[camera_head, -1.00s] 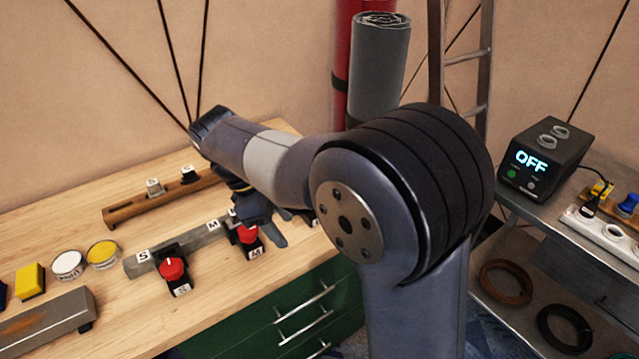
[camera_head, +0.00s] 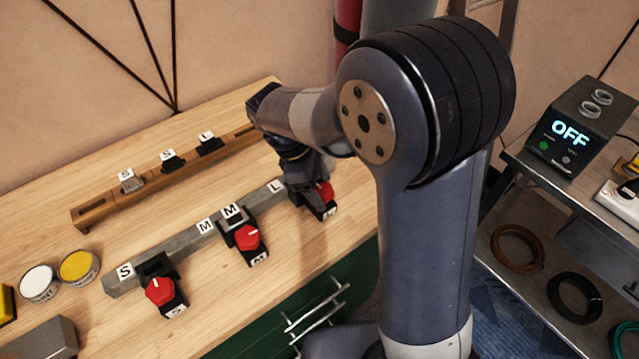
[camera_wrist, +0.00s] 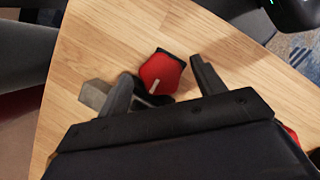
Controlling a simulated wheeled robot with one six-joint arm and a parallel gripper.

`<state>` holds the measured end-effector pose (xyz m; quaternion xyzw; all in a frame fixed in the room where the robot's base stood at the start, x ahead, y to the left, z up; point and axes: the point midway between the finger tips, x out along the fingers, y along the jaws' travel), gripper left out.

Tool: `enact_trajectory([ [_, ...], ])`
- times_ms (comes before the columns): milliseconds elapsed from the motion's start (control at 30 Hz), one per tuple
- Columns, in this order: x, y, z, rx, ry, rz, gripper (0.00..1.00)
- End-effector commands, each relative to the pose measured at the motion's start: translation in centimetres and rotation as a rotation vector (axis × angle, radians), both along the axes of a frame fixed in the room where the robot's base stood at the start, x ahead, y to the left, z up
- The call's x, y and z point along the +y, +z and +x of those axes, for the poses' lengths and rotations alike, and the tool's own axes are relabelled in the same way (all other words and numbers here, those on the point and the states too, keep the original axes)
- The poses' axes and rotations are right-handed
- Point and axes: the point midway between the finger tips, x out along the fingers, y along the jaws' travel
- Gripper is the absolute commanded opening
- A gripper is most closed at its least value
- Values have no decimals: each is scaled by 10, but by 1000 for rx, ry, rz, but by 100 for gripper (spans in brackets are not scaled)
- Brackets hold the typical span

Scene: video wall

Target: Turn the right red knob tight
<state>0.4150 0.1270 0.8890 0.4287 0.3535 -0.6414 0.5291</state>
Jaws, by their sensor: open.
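The right red knob (camera_head: 325,193) is on a black base at the right end of the grey rail (camera_head: 191,244), by the L label. My gripper (camera_head: 301,180) is lowered just beside it and partly hides it. In the wrist view the red knob (camera_wrist: 158,70) with a pale pointer line lies between the two spread fingers of my gripper (camera_wrist: 160,74). The fingers are open, with a visible gap on the right side. Contact on the left side is hard to tell.
The middle red knob (camera_head: 247,237) and the left red knob (camera_head: 159,290) are on the same rail. A wooden rail (camera_head: 100,213) with small labelled blocks lies behind. Paint tins (camera_head: 78,266) stand at left.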

Motion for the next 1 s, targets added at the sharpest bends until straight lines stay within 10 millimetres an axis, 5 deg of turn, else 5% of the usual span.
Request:
enact_trajectory([
  [100, 0, 0, 0, 0, 0, 0, 64],
  [633, 0, 0, 0, 0, 0, 0, 20],
  [1000, 0, 2, 0, 3, -65, -1, 20],
])
